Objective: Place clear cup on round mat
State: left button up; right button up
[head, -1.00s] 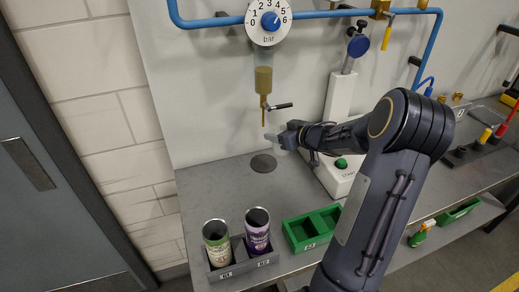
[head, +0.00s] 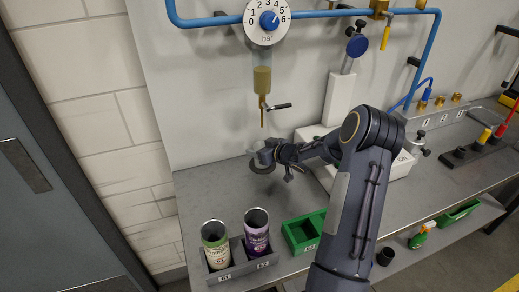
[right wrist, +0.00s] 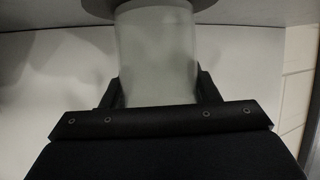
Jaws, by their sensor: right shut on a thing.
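The clear cup (right wrist: 157,55) shows large and pale in the right wrist view, between the two dark fingers of my right gripper (right wrist: 158,88). In the head view my right gripper (head: 265,154) is over the round mat (head: 261,169), below the thin dispenser tube. The gripper is shut on the cup, which is faint and mostly hidden there. In the wrist view the cup's far end meets the edge of the dark round mat (right wrist: 195,5); I cannot tell whether it is fully resting on it. My left gripper is out of view.
The dispenser tube (head: 262,114) hangs above the mat. The bench left of the mat is clear.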

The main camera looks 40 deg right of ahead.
jog(key=shift+f, duration=0.1)
jog(key=o, duration=1.1)
jog(key=shift+r, duration=0.2)
jog(key=b+v, duration=0.1)
jog(key=v, duration=1.1)
